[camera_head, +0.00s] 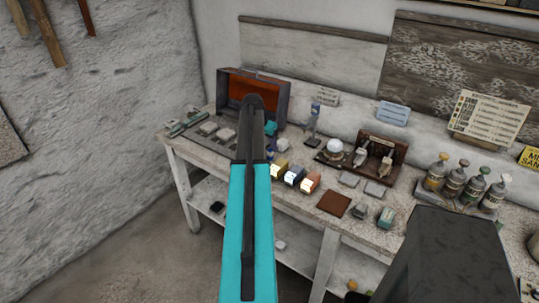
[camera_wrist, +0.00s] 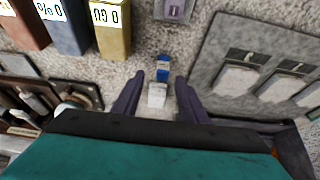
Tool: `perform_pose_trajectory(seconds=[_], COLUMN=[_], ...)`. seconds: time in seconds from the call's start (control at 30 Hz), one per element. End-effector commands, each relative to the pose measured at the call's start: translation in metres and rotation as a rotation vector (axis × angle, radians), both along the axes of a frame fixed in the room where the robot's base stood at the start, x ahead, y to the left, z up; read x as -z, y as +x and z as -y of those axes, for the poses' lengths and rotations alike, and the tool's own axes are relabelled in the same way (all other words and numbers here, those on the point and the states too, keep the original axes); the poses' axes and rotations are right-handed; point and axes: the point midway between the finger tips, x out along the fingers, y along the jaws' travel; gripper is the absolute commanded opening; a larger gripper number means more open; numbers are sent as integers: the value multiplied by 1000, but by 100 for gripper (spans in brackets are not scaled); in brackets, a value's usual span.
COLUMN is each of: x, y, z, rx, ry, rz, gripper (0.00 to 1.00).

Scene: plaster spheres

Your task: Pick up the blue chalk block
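A small block, blue at one end and white at the other, looks like the blue chalk block (camera_wrist: 163,70). It lies on the speckled bench top in the wrist view. My gripper (camera_wrist: 160,79) is open, with one dark finger on each side of this block and a gap to both. How high the fingertips are above the bench is hard to tell. In the head view my teal and black arm reaches over the bench and hides my fingertips and most of the area around the block.
Labelled yellow (camera_wrist: 110,30), blue-grey (camera_wrist: 62,25) and red-brown (camera_wrist: 25,25) boxes stand close by. A grey tray (camera_wrist: 215,45) with pale slabs lies to the right in the wrist view. In the head view, several bottles (camera_head: 453,182) stand at right.

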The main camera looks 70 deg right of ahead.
Motion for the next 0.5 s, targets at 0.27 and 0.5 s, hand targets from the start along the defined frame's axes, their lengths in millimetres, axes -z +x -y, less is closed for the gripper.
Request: perform_pose_trajectory(seconds=[0.27, 0.5], x=[2, 4], y=[0, 0], z=[1, 2], rx=[0, 0], ry=[-1, 0], rz=[0, 0], gripper=[39, 39])
